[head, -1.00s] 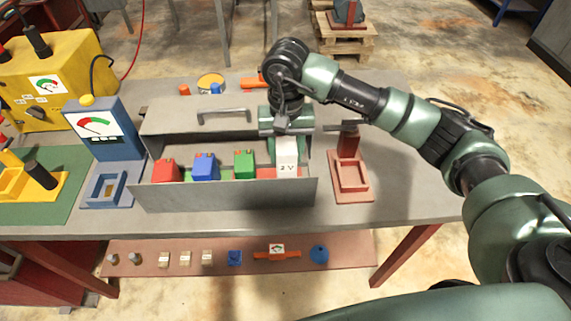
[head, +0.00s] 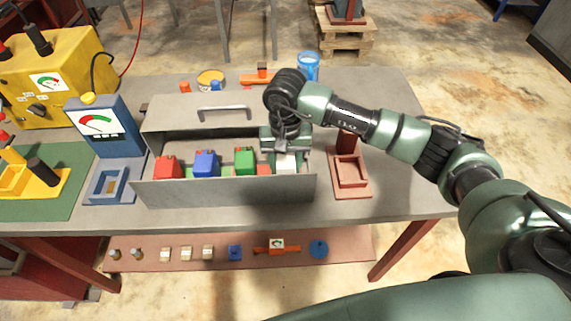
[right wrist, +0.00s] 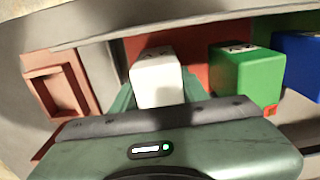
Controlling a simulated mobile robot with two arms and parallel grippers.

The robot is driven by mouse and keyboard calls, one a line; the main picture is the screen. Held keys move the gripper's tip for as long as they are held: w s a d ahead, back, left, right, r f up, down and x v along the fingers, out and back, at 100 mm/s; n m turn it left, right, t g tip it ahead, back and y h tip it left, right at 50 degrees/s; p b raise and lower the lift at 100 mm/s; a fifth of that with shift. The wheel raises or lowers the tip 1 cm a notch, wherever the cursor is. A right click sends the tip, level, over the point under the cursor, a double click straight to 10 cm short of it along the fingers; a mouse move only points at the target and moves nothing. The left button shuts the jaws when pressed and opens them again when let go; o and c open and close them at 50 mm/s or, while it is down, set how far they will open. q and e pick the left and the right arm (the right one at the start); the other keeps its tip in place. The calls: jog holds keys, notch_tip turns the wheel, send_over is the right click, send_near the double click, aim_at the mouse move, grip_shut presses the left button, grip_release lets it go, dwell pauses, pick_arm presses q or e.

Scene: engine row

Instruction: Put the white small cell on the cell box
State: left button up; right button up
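The cell box (head: 225,192) is the long grey open box on the table, with its handled lid raised at the back. The white small cell (head: 287,164) is at the box's right end, its lower part hidden behind the front wall. My right gripper (head: 286,152) points down over it. In the right wrist view the white cell (right wrist: 157,80) stands between the two green fingers, which appear shut on it. Whether its underside touches the box floor is hidden. My left gripper is not in view.
Red (head: 167,167), blue (head: 206,164) and green (head: 245,161) cells stand in the box left of the white one. A red-brown tray fixture (head: 351,188) stands close to the box's right. A blue meter (head: 105,131) stands on the left, and a blue cup (head: 308,66) behind my wrist.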

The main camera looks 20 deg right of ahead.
jog(key=shift+o, duration=1.4)
jog(key=shift+r, duration=0.35)
notch_tip(320, 180, up, 11)
jog(key=b, duration=0.3)
jog(key=shift+f, duration=0.2)
jog(key=shift+r, duration=0.5)
